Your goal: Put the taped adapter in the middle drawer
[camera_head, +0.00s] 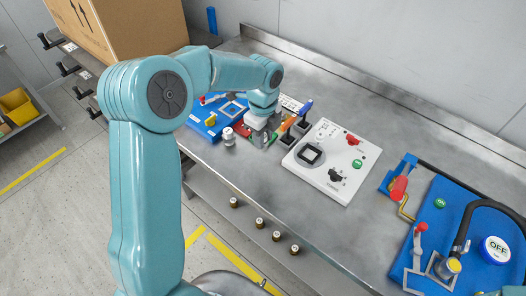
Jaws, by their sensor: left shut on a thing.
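My left gripper (262,137) reaches down over the steel bench, between a blue test board and some small black blocks. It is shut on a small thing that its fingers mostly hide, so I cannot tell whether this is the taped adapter. A small silver fitting (228,137) stands on the bench just left of the gripper, apart from it. Several small brass-coloured round pieces, one of them here (259,222), show below the bench's front edge. I cannot make out tape on any piece. No middle drawer can be clearly told. My right gripper is not in view.
A blue pump station (462,225) is farther right. A cardboard box (140,25) is at back left. Bare bench lies before the panel.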

